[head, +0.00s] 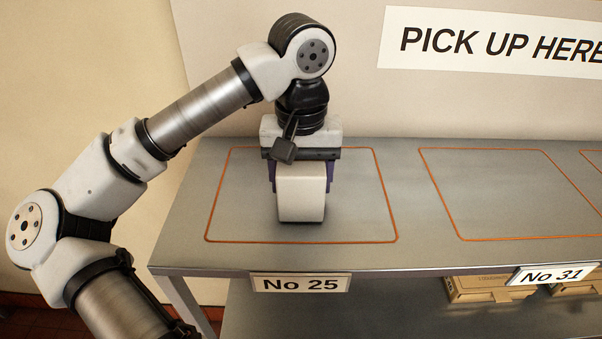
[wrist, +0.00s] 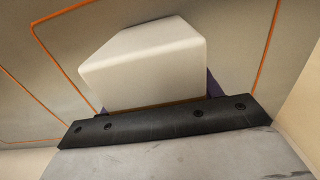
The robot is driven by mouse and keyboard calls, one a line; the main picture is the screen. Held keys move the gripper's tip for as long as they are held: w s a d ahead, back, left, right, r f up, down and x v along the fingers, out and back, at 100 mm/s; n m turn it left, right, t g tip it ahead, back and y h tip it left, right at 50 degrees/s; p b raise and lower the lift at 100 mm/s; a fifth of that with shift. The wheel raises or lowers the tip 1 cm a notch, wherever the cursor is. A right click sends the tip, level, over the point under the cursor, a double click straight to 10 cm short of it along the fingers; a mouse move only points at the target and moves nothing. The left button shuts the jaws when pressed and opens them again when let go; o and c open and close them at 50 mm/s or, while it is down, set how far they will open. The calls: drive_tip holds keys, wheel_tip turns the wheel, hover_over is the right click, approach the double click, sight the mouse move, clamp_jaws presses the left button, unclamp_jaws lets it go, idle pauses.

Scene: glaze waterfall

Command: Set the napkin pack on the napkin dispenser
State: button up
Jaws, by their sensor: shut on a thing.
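A white, smooth block with rounded edges, which I take to be the napkin pack (head: 301,200), is between the dark purple fingers of my gripper (head: 301,177). My gripper points down and is shut on it from both sides. The pack is over or on the orange-outlined area above the No 25 label; I cannot tell if it touches the counter. In the wrist view the pack (wrist: 150,60) fills the middle, beyond the black gripper edge. I cannot make out a separate napkin dispenser in either view.
The grey metal counter (head: 365,252) carries several orange outlines. The middle outlined area (head: 505,195) is bare where it shows. The wall with the sign (head: 490,40) stands behind. Cardboard boxes (head: 488,288) lie on the lower shelf, under the No 31 label (head: 552,274).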

drive_tip(key=shift+f+b, duration=0.2)
drive_tip(key=shift+b, duration=0.1)
drive_tip(key=o, duration=1.1)
drive_tip(key=shift+o, duration=0.2)
drive_tip(key=shift+r, duration=0.1)
drive_tip(key=shift+r, duration=0.1)
